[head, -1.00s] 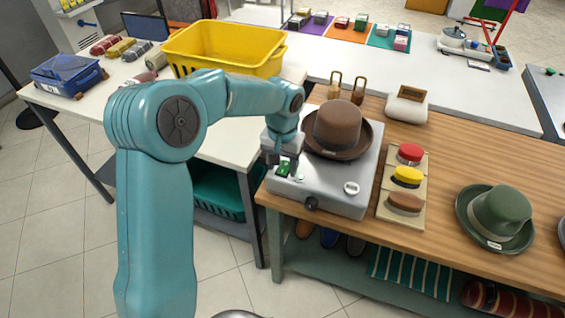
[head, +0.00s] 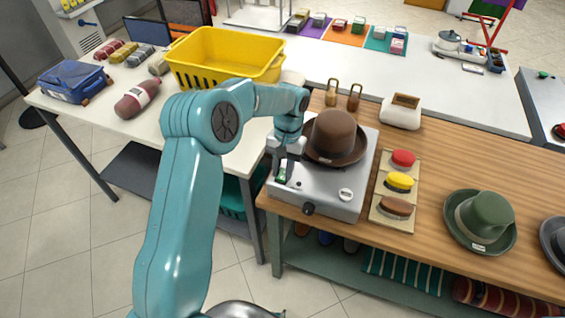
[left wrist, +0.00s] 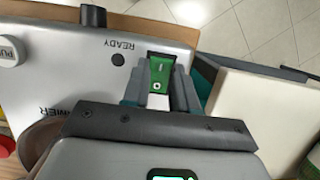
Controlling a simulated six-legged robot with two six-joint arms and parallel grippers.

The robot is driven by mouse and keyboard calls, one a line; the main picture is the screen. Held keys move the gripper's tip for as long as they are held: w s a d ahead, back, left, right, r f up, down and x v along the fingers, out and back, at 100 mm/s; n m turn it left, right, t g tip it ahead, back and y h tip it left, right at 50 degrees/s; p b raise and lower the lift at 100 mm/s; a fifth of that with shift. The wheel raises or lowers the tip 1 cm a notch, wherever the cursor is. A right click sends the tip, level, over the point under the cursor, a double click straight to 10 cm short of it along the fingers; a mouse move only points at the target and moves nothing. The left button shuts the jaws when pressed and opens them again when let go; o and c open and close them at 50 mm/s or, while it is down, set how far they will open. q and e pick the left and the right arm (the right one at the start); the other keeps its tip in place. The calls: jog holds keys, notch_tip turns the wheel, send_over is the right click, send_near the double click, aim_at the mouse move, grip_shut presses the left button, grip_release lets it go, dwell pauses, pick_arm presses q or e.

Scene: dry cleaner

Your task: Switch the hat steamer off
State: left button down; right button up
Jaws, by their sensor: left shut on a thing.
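The hat steamer (head: 330,201) is a silver box on the wooden counter, with a brown hat (head: 335,134) on top. Its front carries a black knob (head: 308,209) and a white round button (head: 345,195). A green rocker switch (left wrist: 160,72) with "I" and "O" marks sits on the panel in the left wrist view. My left gripper (left wrist: 158,88) is down at the panel, shut on this switch, with a finger on each side. In the head view my left gripper (head: 284,170) partly hides the switch. The "READY" lamp (left wrist: 118,59) looks dark. My right gripper is out of view.
Red, yellow and brown brushes (head: 397,182) lie on a board right of the steamer. A green hat (head: 484,218) is further right. Two brass weights (head: 343,93) stand behind. A yellow basket (head: 225,58) is on the white table at the left.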

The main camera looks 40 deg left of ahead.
pick_arm(q)
jog(key=c, duration=0.9)
grip_release()
jog(key=shift+w+r, duration=0.1)
jog(key=shift+r, duration=0.05)
jog(key=v, duration=0.7)
jog(key=shift+b, duration=0.3)
jog(key=p+v, duration=0.1)
jog(key=v, duration=0.8)
jog(key=shift+r+p, duration=0.1)
jog(key=shift+p, duration=0.2)
jog(key=shift+d, duration=0.1)
